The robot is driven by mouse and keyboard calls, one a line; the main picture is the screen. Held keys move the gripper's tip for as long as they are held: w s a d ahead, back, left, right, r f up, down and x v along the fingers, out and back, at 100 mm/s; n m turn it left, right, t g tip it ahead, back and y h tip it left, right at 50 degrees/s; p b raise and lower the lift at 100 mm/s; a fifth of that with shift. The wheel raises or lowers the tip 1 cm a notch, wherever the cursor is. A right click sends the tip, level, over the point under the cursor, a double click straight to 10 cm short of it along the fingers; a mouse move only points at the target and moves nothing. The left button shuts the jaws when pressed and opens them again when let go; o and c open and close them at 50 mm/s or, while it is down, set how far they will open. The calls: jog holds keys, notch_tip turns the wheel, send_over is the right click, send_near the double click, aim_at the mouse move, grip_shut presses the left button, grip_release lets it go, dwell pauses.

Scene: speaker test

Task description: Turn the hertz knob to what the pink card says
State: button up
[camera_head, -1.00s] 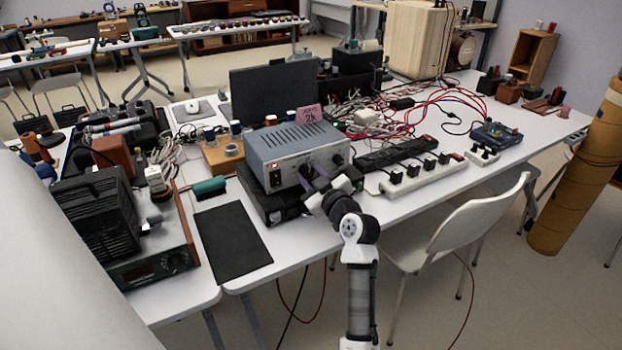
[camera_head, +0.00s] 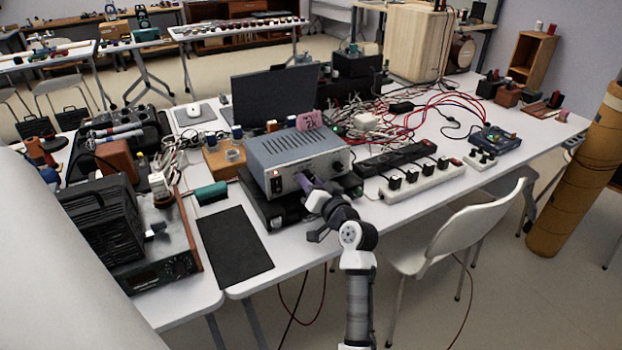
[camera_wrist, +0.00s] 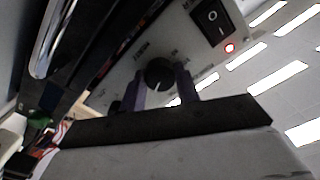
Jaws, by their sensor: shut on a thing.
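A grey metal box (camera_head: 294,146) with a pale front panel stands on a black unit on the table. The pink card (camera_head: 309,121) stands on or just behind its top; it reads "2K". My gripper (camera_head: 304,182) is at the box's front panel. In the wrist view, its purple fingers (camera_wrist: 162,80) are on either side of a dark round knob (camera_wrist: 158,70) and shut on it. A pale pointer mark shows on the knob, toward the bottom of the picture. The lettering around it is too blurred to read, so I cannot confirm which knob it is.
A black rocker switch (camera_wrist: 211,19) with a lit red lamp (camera_wrist: 229,47) is on the same panel. A white power strip (camera_head: 425,180) lies right of the box, and a black mat (camera_head: 235,245) lies left. A white chair (camera_head: 470,225) stands at the front edge.

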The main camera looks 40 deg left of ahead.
jog(key=m+p, duration=0.1)
jog(key=m, duration=0.2)
jog(key=shift+r, duration=0.1)
jog(key=shift+m+p, duration=1.3)
jog(key=shift+m, duration=0.6)
jog(key=o, duration=1)
jog(key=shift+c, duration=0.2)
jog(key=shift+d, duration=0.1)
jog(key=b+v, duration=0.3)
jog(key=v, duration=1)
jog(key=shift+d, duration=0.3)
jog(key=shift+s, duration=0.1)
